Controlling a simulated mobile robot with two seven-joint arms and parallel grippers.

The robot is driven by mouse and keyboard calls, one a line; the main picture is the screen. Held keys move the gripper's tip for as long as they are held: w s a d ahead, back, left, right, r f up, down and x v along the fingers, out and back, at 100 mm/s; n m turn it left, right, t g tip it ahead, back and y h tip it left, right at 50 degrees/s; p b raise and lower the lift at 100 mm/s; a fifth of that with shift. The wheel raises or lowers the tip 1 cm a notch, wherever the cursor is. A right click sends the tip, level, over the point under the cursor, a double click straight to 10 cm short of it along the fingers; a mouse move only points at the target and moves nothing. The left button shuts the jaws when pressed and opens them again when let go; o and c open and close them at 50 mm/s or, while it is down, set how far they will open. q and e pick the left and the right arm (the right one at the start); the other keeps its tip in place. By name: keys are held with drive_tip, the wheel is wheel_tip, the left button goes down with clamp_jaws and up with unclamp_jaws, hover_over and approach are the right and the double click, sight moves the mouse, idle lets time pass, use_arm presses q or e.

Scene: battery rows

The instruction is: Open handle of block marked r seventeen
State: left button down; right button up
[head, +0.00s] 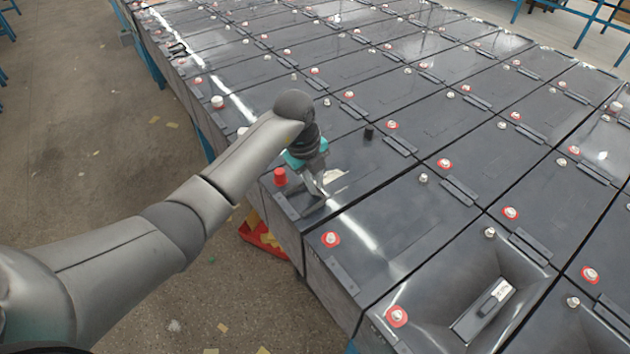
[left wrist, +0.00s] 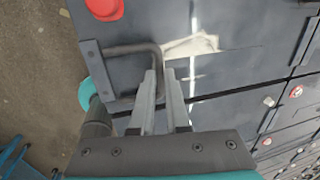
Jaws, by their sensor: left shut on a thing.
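The block under my left arm (head: 378,165) is a dark grey battery block at the near left edge of the rows. It has a red cap (head: 280,177), a black cap (head: 369,132) and a torn pale label (left wrist: 195,45). No r seventeen marking can be read. Its dark bent-bar handle (left wrist: 130,49) comes from a bracket (left wrist: 97,72) at the block's edge. My left gripper (left wrist: 161,76) is shut on the handle bar, fingers pointing down at the block top. In the head view the left gripper (head: 316,190) partly hides the handle. My right gripper is not in view.
Similar grey blocks with red-ringed terminals (head: 331,239) fill the space right and behind. One near block has a sunken top with a small device (head: 494,297). A red tray (head: 262,236) lies on the floor beside the row. Open floor (head: 90,130) is at left.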

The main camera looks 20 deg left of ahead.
use_arm(q)
drive_tip(key=shift+r, duration=0.1)
drive_tip(key=shift+s+a+r+t+h+p, duration=0.35)
drive_tip(key=shift+s+r+t+h+p, duration=0.1)
drive_tip(key=shift+t+h+p, duration=0.3)
drive_tip(key=shift+s+a+r+t+h, duration=0.3)
drive_tip(key=shift+t+h, duration=0.15)
drive_tip(key=shift+t, duration=0.3)
drive_tip(key=shift+s+a+r+t+h, duration=0.25)
drive_tip(key=shift+s+t+h, duration=0.1)
drive_tip(key=shift+t+h, duration=0.35)
drive_tip(key=shift+s+a+t+h+b, duration=0.25)
drive_tip(key=shift+s+t+h+b, duration=0.15)
drive_tip(key=shift+t+b, duration=0.35)
drive_tip(key=s+t+h+b, duration=0.1)
drive_tip(key=b, duration=0.2)
drive_tip(key=a+t+h+b, duration=0.1)
drive_tip(key=t+b, duration=0.1)
drive_tip(key=b, duration=0.2)
drive_tip(key=s+a+t+h+b, duration=0.1)
drive_tip(key=t+h+b, duration=0.1)
drive_tip(key=b, duration=0.1)
drive_tip(key=shift+s+r, duration=0.1)
drive_tip(key=shift+s, duration=0.2)
drive_tip(key=shift+s+a+r+t+h+b, duration=0.2)
drive_tip(key=shift+t+h+b, duration=0.3)
drive_tip(key=shift+b, duration=1)
